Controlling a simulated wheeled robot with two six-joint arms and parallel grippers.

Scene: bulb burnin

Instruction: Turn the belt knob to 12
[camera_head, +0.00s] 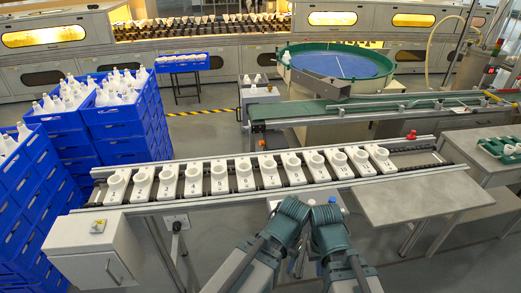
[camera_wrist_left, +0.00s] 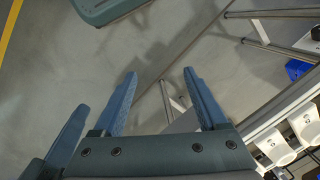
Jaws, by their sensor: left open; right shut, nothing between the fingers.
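My left gripper (camera_wrist_left: 160,73) is open and empty above the floor in the left wrist view, well to the right of the knob. My right gripper (camera_wrist_left: 80,108) seems to show beside it as one blue finger at the left edge. In the head view both arms are folded close together at the bottom middle, and their fingers are largely hidden.
A belt (camera_head: 428,158) with a row of white numbered holders runs behind the control box (camera_head: 100,258). Stacked blue crates (camera_head: 125,130) with white bulbs stand at the left. A bare grey side table (camera_head: 425,195) is at the right.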

